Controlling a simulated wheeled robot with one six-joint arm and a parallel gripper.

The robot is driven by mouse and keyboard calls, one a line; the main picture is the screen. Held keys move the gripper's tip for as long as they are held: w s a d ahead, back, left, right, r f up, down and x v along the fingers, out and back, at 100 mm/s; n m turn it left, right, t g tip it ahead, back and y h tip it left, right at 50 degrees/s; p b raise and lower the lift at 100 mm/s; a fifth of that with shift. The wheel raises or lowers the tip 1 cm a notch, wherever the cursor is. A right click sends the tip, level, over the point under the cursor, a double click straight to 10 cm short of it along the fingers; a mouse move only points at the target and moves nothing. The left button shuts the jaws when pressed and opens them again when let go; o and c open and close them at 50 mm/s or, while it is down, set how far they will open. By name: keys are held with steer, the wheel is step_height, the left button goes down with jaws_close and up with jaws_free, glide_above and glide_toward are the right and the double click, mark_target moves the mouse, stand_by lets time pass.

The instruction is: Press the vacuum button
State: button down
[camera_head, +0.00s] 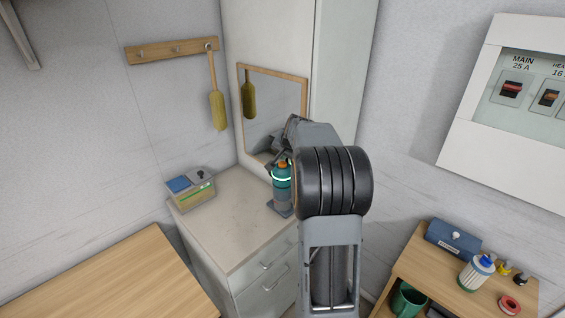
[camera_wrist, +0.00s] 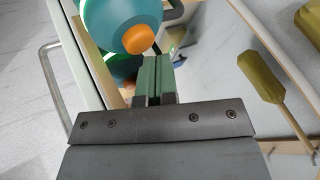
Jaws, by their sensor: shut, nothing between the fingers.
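The teal handheld vacuum (camera_head: 282,183) stands upright in a grey holder on the cabinet top, in front of the mirror. Its orange button (camera_wrist: 142,39) is at the upper middle of the wrist view, on the rounded teal body (camera_wrist: 108,18). My gripper (camera_wrist: 155,66) is shut and empty, its green fingers side by side. The fingertips are just below and right of the button in the wrist view; I cannot tell whether they touch it. In the head view my arm hides most of the gripper, beside the vacuum's top.
A wood-framed mirror (camera_head: 262,96) stands close behind the vacuum. A box with a blue top (camera_head: 191,188) sits at the cabinet's left, with bare counter (camera_head: 228,215) between. A brush (camera_head: 217,108) hangs from the wall rail. A wooden shelf with small items (camera_head: 440,282) is at right.

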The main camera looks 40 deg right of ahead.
mark_target(284, 163)
steer(key=shift+r, duration=0.2)
steer(key=shift+r+p, duration=2.25)
steer(key=shift+r, duration=0.65)
steer(key=shift+f, duration=0.1)
steer(key=shift+s+a+f, duration=0.15)
steer(key=shift+s+f, duration=0.1)
steer(key=shift+f, duration=0.05)
steer(key=s+a+f+n+g+y, duration=0.1)
steer(key=s+a+n, duration=1)
steer(key=s+a, duration=1.4)
steer(key=shift+a+n+g+y, duration=0.3)
steer(key=shift+a+g, duration=0.5)
steer(key=shift+a, duration=0.2)
